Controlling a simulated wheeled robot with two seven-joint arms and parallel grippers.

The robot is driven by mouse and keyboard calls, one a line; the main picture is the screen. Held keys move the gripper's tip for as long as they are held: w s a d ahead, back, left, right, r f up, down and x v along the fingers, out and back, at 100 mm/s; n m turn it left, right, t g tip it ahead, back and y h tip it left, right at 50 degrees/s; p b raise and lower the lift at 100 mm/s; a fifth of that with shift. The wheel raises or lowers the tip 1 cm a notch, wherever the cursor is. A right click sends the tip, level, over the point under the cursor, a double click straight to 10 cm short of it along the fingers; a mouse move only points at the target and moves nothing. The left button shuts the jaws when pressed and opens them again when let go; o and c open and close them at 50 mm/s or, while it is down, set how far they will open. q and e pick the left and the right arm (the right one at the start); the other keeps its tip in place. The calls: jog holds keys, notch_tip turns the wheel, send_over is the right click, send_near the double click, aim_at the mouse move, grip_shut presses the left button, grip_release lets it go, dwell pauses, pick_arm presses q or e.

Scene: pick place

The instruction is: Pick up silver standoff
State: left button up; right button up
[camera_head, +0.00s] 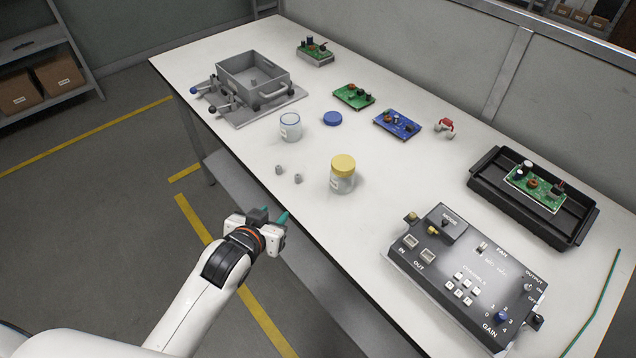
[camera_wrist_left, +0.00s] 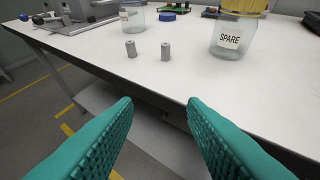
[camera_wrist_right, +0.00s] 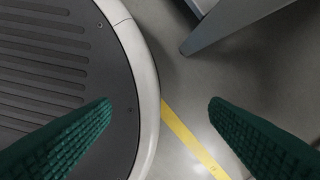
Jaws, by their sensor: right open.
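Two small silver standoffs stand upright near the table's front edge, a left one (camera_head: 279,169) and a right one (camera_head: 298,178). In the left wrist view they show as the left standoff (camera_wrist_left: 131,49) and the right standoff (camera_wrist_left: 166,51), a short gap apart. My left gripper (camera_head: 268,216) is open and empty, off the table's front edge and short of the standoffs. Its teal fingers (camera_wrist_left: 160,115) are spread wide in the left wrist view. My right gripper (camera_wrist_right: 160,108) is open and empty over the floor and my base; it is not in the head view.
A yellow-lidded jar (camera_head: 342,175) marked SPARE stands right of the standoffs. An open glass jar (camera_head: 290,127) and blue lid (camera_head: 333,118) are behind them. A grey fixture (camera_head: 250,80), circuit boards, a black tray (camera_head: 480,185) and a control box (camera_head: 465,275) occupy the table.

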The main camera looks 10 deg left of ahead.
aim_at(296, 177)
pick_arm(q)
jog(key=shift+t+h, duration=0.3)
jog(key=shift+t, duration=0.5)
jog(key=w, duration=0.5)
jog(key=w+d+r, duration=0.1)
jog(key=w, duration=0.2)
jog(key=shift+x, duration=0.85)
jog(key=x, duration=0.4)
jog(key=shift+w+d, duration=0.2)
jog(key=shift+d, duration=0.1)
pick_arm(e)
jog(key=shift+a, duration=0.35)
pick_arm(q)
grip_shut()
